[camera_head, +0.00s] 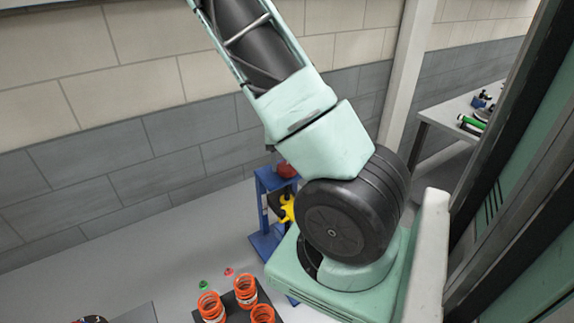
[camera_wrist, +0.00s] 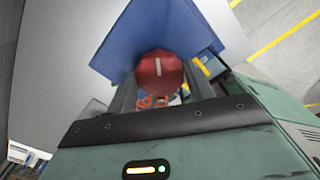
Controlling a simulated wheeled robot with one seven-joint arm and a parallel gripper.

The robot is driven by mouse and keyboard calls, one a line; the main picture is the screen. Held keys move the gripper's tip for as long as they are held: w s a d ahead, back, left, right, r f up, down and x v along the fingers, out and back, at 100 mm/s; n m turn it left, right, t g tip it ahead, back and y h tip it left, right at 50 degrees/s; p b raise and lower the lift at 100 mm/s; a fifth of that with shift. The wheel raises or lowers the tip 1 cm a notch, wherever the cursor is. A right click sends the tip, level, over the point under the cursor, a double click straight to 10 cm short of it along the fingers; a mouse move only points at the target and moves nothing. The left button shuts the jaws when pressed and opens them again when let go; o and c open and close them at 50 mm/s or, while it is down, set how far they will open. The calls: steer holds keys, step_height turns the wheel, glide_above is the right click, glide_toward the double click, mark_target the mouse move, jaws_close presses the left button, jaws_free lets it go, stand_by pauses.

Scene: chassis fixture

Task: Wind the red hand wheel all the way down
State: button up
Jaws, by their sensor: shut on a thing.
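The red hand wheel (camera_wrist: 158,72) shows in the wrist view, round with a pale line mark on its face. My gripper (camera_wrist: 158,90) is shut on it, with a finger on either side of the wheel. In the head view the wheel (camera_head: 286,170) shows only in part, at the top of a blue frame (camera_head: 264,205); my arm hides the rest of it and my fingers. A yellow part (camera_head: 287,207) sits inside the frame below the wheel. The blue frame's top (camera_wrist: 185,32) fills the upper middle of the wrist view.
Several orange springs (camera_head: 245,291) stand on a dark plate in front of the frame. A small green piece (camera_head: 203,285) and a small red piece (camera_head: 229,272) lie behind them. A second bench (camera_head: 440,116) stands at the right back.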

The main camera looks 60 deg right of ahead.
steer(key=m, duration=0.5)
steer(key=shift+m, duration=0.8)
steer(key=shift+m, duration=1.1)
steer(key=o, duration=0.9)
